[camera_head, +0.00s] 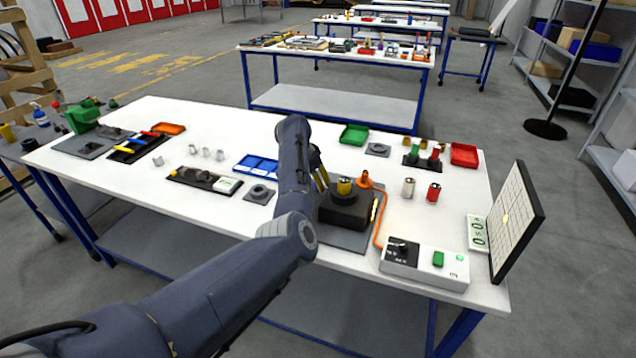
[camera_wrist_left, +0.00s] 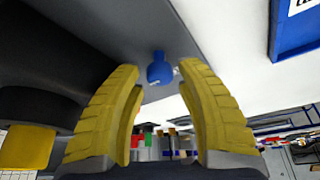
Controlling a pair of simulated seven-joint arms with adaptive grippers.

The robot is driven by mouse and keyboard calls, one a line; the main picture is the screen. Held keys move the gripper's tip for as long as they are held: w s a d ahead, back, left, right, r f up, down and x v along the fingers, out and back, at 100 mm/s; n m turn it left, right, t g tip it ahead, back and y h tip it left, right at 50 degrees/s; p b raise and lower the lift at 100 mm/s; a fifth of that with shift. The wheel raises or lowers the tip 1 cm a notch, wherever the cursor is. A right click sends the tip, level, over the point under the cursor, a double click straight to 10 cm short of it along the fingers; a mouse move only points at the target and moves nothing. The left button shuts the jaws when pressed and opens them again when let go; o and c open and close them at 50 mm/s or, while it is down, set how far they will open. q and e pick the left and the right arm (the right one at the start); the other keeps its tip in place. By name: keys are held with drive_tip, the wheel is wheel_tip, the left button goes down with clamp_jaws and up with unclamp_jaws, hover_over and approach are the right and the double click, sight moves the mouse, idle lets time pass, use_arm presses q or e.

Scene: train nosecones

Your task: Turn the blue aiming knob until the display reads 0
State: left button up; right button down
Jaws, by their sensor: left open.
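The blue aiming knob (camera_wrist_left: 160,68) shows in the left wrist view on a grey surface, between and beyond the fingertips; I cannot tell if they touch it. In the head view it is hidden by my left arm. My left gripper (camera_wrist_left: 160,82) is open, its two yellow fingers on either side of the knob. In the head view a little of the gripper (camera_head: 320,174) shows beside the black device (camera_head: 347,213). The display (camera_head: 479,234) is a small pale panel with sideways dark digits; I cannot read its number surely. My right gripper is not in view.
A screen with a light grid (camera_head: 517,222) stands at the table's right end. A white control box (camera_head: 425,264) sits in front, joined to the device by an orange cable. Metal and red cylinders (camera_head: 433,192), a green bin (camera_head: 354,135) and a red bin (camera_head: 464,154) stand nearby.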

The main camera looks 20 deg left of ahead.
use_arm(q)
drive_tip(key=shift+w+f, duration=0.1)
drive_tip(key=shift+f, duration=0.3)
drive_tip(key=shift+o, duration=0.3)
clamp_jaws()
drive_tip(key=shift+d, duration=0.1)
